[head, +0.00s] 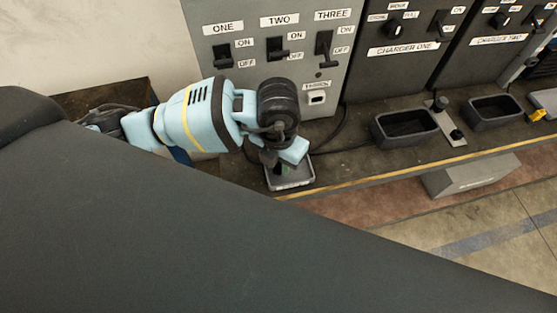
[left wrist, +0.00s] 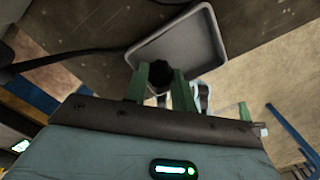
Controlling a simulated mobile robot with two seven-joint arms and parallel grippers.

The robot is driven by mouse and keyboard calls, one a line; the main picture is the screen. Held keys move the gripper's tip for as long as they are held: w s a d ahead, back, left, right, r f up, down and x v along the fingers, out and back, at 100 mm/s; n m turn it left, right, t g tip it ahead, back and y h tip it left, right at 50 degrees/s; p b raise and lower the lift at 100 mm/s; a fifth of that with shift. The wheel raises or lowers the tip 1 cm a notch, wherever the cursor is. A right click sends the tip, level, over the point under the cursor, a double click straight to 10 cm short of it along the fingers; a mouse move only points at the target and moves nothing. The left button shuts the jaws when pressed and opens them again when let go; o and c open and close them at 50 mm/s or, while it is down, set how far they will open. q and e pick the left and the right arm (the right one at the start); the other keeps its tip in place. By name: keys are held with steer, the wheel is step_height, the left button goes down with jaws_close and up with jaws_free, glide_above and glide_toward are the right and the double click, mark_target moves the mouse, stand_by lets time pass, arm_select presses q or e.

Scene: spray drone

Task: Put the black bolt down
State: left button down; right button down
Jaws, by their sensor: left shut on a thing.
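My left gripper (head: 281,166) reaches down over a small grey tray (head: 300,184) on the bench, below the switch panel. In the left wrist view, its two green fingers (left wrist: 161,80) are shut on the black bolt (left wrist: 158,74), whose dark round head shows between them. The bolt overlaps the near left part of the tray (left wrist: 212,25) in that view. I cannot tell whether it touches the tray floor. In the head view the bolt is not clear, as the gripper mostly hides it. My right gripper is not in view.
A grey panel (head: 222,14) with three switches stands behind the arm. Two dark open bins (head: 405,141) (head: 494,125) and a small plate with black knobs (head: 440,106) stand farther right on the bench. A black cable (head: 330,143) runs near the tray. The bench has a yellow front edge (head: 400,172).

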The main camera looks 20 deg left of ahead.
mark_target(278, 166)
arm_select(q)
steer(key=shift+f, duration=0.15)
steer(key=c, duration=1.2)
jaws_free()
steer(key=shift+o, duration=0.2)
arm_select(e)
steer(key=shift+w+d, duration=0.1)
arm_select(q)
steer(key=shift+w+a, duration=0.1)
steer(key=shift+r, duration=0.3)
step_height(278, 166, up, 12)
steer(key=p, duration=0.1)
steer(key=shift+f, duration=0.15)
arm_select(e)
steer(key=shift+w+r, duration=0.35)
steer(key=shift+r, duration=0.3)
arm_select(q)
steer(key=shift+s, duration=0.2)
